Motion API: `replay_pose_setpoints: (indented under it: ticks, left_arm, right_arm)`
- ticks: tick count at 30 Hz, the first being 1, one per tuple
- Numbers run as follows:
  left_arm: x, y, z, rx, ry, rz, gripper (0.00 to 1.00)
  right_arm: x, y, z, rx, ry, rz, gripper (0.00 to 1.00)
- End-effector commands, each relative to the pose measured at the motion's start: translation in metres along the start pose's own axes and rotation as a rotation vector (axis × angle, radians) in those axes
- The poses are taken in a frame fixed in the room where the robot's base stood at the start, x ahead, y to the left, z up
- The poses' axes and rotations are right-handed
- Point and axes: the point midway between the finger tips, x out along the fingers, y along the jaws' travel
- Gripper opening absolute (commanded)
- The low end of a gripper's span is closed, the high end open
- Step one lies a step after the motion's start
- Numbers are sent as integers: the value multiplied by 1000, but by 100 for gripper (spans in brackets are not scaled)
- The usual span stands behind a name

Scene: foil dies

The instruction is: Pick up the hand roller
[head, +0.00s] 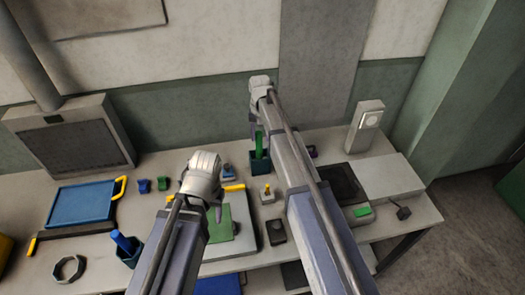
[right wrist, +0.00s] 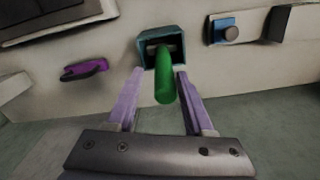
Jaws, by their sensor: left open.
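A green rounded handle (right wrist: 165,80) stands up out of a dark teal holder (right wrist: 151,67) in the right wrist view; its lower end is hidden inside, so I cannot tell if it is the hand roller. It also shows in the head view (head: 259,143), over the holder (head: 260,163). My right gripper (right wrist: 162,102) is open, its two fingers on either side of the handle with gaps showing. In the head view it is high at the back of the bench. My left gripper (head: 217,208) is open over the grey board (head: 245,222), its fingers partly hidden.
A blue tray (head: 80,205) with a yellow handle lies at the left. A blue cup (head: 130,256) with a blue handle stands at the front left. A green pad (head: 222,226) lies on the board. A grey box device (head: 367,125) stands at the back right, near a black plate (head: 343,184).

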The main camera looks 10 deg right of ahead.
Motion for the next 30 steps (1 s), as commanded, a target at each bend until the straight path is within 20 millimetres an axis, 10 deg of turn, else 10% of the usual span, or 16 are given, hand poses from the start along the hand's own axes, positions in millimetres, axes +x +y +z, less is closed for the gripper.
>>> replay_pose_setpoints:
  ticks: [30]
  left_arm:
    - [70, 7, -4, 1, 0, 0, 50]
  right_arm:
    - [71, -2, 8, -3, 1, 1, 51]
